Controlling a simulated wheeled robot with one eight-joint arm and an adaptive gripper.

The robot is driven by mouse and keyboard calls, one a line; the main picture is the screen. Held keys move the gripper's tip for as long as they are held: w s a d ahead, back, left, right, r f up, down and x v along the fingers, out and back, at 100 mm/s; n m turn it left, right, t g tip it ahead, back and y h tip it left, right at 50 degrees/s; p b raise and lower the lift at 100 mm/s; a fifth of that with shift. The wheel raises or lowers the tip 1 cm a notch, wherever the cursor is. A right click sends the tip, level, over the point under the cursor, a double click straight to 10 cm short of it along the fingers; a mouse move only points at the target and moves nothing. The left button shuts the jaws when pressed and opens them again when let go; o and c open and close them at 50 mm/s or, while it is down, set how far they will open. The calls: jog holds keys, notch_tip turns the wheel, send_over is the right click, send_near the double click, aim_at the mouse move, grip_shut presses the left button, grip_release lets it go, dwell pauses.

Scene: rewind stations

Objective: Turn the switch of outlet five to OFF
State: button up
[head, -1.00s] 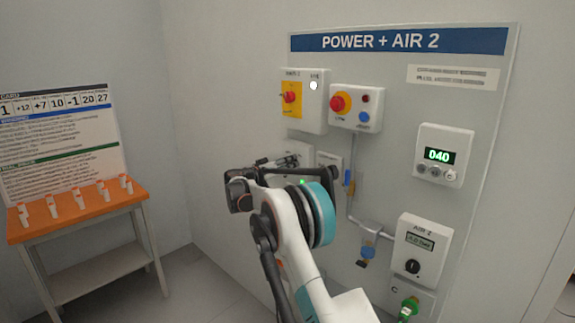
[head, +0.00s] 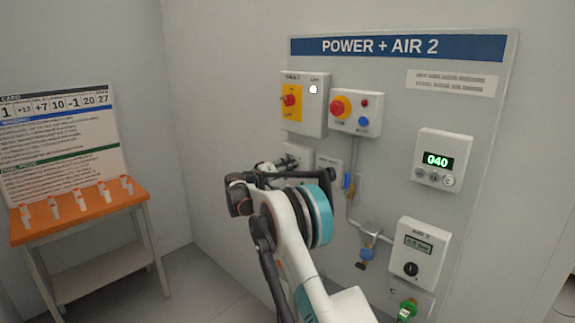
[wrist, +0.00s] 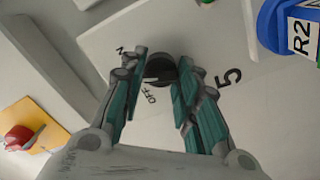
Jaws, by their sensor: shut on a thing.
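The switch of outlet five (wrist: 160,69) is a dark round knob on a white plate (wrist: 215,40) in the wrist view. A large "5" is printed on the plate to its right, "OFF" just below it, and part of another label to its left. My gripper (wrist: 162,78) has its two teal fingers on either side of the knob, shut on it. The fingers hide part of the knob, and I cannot tell which label it points at. In the head view my gripper (head: 287,165) is at a white box low on the panel, mostly hiding the switch.
A red knob on yellow (head: 290,101) and a box with red and blue buttons (head: 355,112) sit above my gripper. In the wrist view a blue part marked R2 (wrist: 300,35) is at upper right. An orange table (head: 85,215) stands at left.

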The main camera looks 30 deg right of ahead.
jog(key=n+p, duration=0.2)
jog(key=n, duration=1)
jog(key=shift+f+n, duration=0.15)
jog(key=shift+n, duration=0.25)
dwell(0.3)
jog(key=o, duration=1.1)
jog(key=shift+w, duration=0.1)
jog(key=shift+c, duration=0.2)
jog(key=shift+a, duration=0.1)
jog(key=v, duration=1.2)
